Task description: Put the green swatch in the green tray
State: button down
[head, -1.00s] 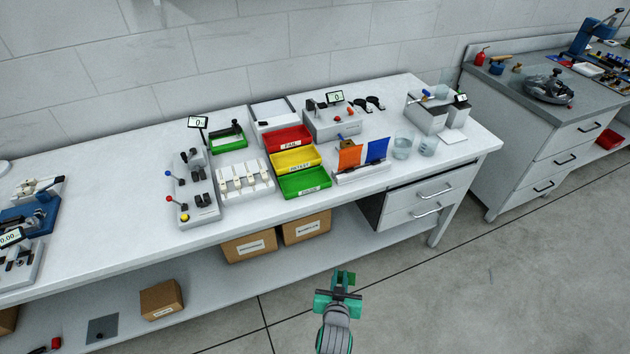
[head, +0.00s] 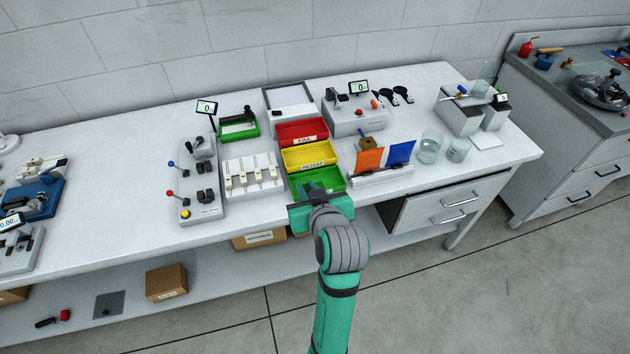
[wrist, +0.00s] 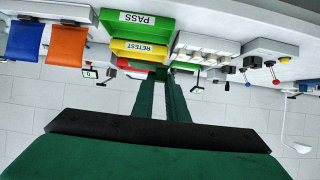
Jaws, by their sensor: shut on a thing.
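The green tray (head: 318,177), labelled PASS, is the front one of a stack of trays on the bench. It also shows in the wrist view (wrist: 137,28), upside down at the top. My gripper (head: 313,190) is at the front edge of the green tray and covers part of its front; whether it touches the tray I cannot tell. My gripper is shut, its fingers close together in the wrist view (wrist: 162,78). The green swatch is hard to tell apart from the green fingers. Only orange (head: 368,160) and blue (head: 400,152) swatches stand in the holder.
The yellow tray (head: 310,155) and red tray (head: 302,133) lie behind the green one. The swatch holder (head: 382,178) is close on the right, a white slotted block (head: 253,177) on the left. Two glass beakers (head: 429,148) stand further right. Cardboard boxes sit below the bench.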

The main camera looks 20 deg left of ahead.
jog(key=w+a+f, duration=0.1)
jog(key=w+f, duration=0.1)
jog(key=w, duration=0.1)
jog(key=w+f, duration=0.3)
jog(key=w, duration=0.1)
jog(key=w+a+f, duration=0.1)
jog(key=w+f, duration=0.2)
jog(key=shift+w+a+f, duration=0.2)
jog(key=shift+w+a, duration=0.1)
jog(key=shift+w, duration=0.1)
jog(key=shift+w+f, duration=0.1)
jog(key=shift+f, duration=0.05)
jog(key=shift+w+f, duration=0.15)
jog(key=shift+f, duration=1.5)
jog(key=c, duration=1.7)
grip_release()
jog(key=shift+f, duration=0.1)
jog(key=shift+c, duration=0.2)
